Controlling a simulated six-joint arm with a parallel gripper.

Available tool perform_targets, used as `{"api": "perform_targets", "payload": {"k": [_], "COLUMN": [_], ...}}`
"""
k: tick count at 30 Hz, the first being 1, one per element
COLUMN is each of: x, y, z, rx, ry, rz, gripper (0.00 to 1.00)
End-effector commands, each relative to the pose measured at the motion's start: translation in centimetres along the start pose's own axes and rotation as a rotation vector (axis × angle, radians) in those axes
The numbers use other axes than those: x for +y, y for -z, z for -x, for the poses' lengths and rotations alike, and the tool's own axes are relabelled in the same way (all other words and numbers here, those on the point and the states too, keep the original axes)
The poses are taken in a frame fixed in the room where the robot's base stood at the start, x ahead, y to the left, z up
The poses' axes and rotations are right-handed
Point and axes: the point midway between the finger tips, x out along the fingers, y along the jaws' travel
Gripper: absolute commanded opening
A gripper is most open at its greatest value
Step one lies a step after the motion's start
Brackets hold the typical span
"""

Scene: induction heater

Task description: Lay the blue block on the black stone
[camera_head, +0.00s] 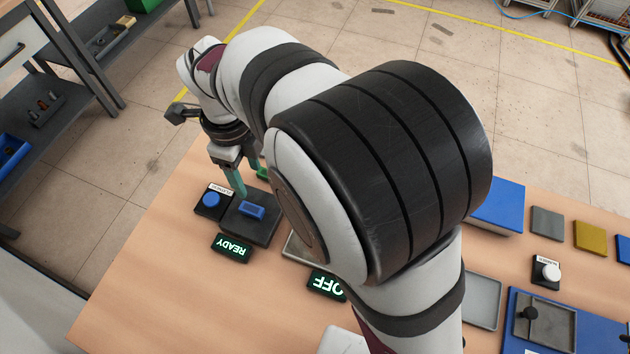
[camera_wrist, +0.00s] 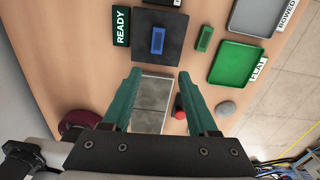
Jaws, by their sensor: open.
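The blue block (camera_head: 252,210) lies flat on the black stone (camera_head: 262,232), a dark square slab on the table. In the wrist view the blue block (camera_wrist: 157,40) lies near the middle of the black stone (camera_wrist: 178,52), with bare stone around it. My gripper (camera_wrist: 160,74) is open, and nothing is held between its two green fingers. In the wrist view the fingertips appear just below the slab's near edge, apart from the block. In the head view one finger of my gripper (camera_head: 240,185) shows just behind the block; the other is partly hidden.
A READY display (camera_head: 231,248) and a blue button (camera_head: 211,200) stand beside the stone. In the wrist view a green block (camera_wrist: 204,38), a green tray (camera_wrist: 218,78) labelled FLAT and a grey tray (camera_wrist: 233,22) lie to the right. A red knob (camera_wrist: 180,106) stands below. My arm hides the table's middle in the head view.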

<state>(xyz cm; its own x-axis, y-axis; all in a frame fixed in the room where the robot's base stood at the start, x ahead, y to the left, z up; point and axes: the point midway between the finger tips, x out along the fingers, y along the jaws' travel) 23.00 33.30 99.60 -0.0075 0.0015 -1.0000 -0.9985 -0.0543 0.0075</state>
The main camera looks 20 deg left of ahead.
Motion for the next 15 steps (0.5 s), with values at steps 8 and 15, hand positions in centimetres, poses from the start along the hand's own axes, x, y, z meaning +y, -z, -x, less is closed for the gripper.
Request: {"api": "perform_targets", "payload": {"k": [8, 15], "x": [4.0, 11.5], "y": [24.0, 29.1], "z": [6.8, 5.3], "rx": [-0.100, -0.145], "ry": [0.002, 0.072], "rz": [0.626, 1.001], "gripper": [0.59, 0.59]}}
